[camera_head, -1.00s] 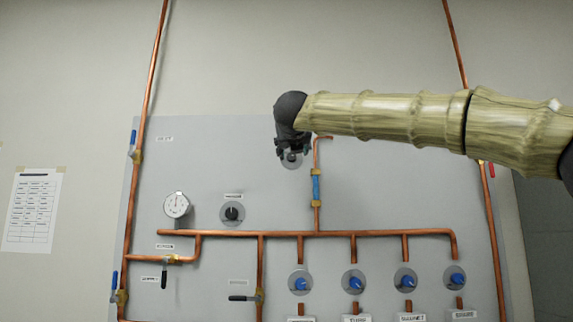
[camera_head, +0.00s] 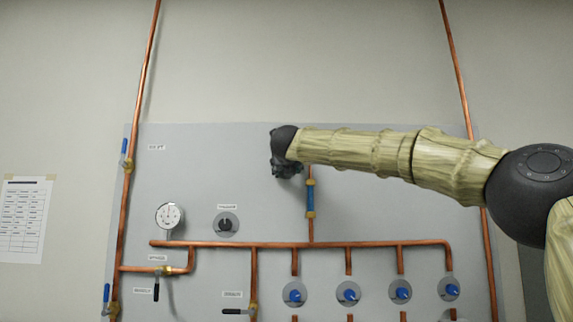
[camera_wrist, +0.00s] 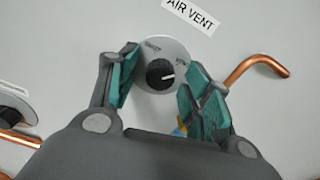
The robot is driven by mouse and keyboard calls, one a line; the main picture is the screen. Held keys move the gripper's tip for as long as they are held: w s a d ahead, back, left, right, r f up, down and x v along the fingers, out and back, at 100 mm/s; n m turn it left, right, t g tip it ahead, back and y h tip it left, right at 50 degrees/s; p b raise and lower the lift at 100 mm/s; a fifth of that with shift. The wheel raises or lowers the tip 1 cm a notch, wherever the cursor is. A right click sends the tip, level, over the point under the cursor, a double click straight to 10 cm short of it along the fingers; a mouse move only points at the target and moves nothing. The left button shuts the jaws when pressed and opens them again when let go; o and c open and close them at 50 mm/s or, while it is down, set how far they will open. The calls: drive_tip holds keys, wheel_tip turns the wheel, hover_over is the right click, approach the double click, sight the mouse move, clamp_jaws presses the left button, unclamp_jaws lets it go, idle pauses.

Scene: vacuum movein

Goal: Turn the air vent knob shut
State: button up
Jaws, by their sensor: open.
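The air vent knob (camera_wrist: 160,74) is a small black dial with a white mark on a round grey plate, under an "AIR VENT" label (camera_wrist: 190,10) in the wrist view. The mark points to the right, toward the side of the right-hand legend on the plate. My gripper (camera_wrist: 158,78) is open, with one green-padded finger left of the knob and the other to its right. I cannot tell whether either pad touches it. In the head view my gripper (camera_head: 286,166) is at the upper middle of the panel and hides the knob.
A copper pipe (camera_wrist: 258,68) bends close to the right finger. On the grey panel (camera_head: 400,222) are a gauge (camera_head: 169,215), another black knob (camera_head: 226,224), a blue valve (camera_head: 310,200) and several blue knobs (camera_head: 348,293).

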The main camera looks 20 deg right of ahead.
drive_tip(key=c, duration=1)
drive_tip(key=shift+c, duration=0.2)
drive_tip(key=shift+r+n+p, duration=0.15)
drive_tip(key=shift+n+p, duration=6.85)
drive_tip(key=shift+n, duration=1.9)
drive_tip(key=o, duration=1)
